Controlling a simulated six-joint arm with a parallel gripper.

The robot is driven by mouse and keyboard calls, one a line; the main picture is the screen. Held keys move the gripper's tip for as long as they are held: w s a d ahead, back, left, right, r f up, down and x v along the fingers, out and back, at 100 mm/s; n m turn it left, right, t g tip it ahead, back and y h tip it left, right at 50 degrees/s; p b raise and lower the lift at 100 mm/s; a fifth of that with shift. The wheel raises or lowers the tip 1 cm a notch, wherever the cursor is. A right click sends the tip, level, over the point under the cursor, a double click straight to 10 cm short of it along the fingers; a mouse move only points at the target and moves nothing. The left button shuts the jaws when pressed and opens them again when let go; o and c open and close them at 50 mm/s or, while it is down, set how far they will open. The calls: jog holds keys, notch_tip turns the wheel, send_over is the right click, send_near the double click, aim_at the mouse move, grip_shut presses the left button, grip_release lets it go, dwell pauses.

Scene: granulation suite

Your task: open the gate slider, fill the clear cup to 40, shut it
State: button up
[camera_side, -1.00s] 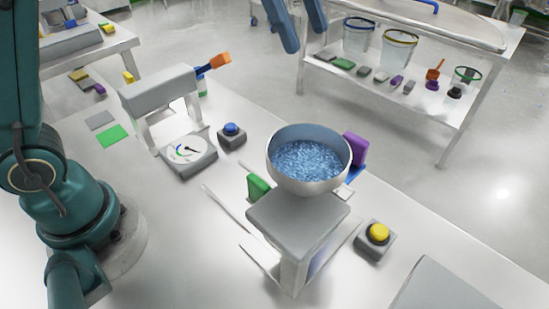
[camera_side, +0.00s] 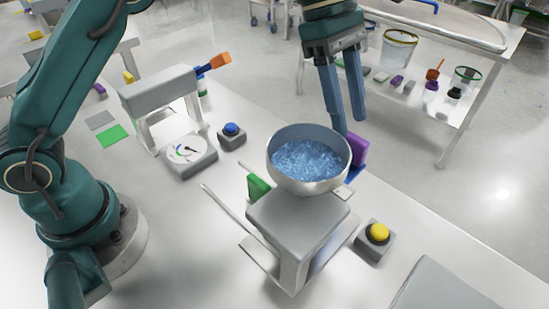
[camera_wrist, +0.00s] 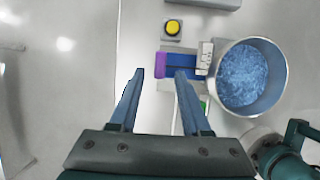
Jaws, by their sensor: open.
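The gate slider appears to be the blue plate (camera_wrist: 182,66) with a purple end block (camera_wrist: 163,65), under the rim of a metal bowl (camera_wrist: 281,80) of blue granules. The purple block (camera_side: 359,150) also shows right of the bowl (camera_side: 310,183) in the side view. My gripper (camera_side: 349,122) is open and empty, fingers pointing down, close to the purple block. In the wrist view, the fingertips (camera_wrist: 159,72) lie either side of the purple block, but I cannot tell their height above it. I cannot make out the clear cup; it may be hidden beneath the bowl.
A grey stand (camera_side: 298,222) sits in front of the bowl, with a green block (camera_side: 258,187) beside it. A dial (camera_side: 187,150), blue button (camera_side: 231,129) and yellow button (camera_side: 378,233) are on the bench. A grey frame with an orange-tipped lever (camera_side: 220,61) stands behind.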

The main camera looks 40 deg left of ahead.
aim_at(353, 135)
jog(key=shift+x, duration=3)
grip_shut()
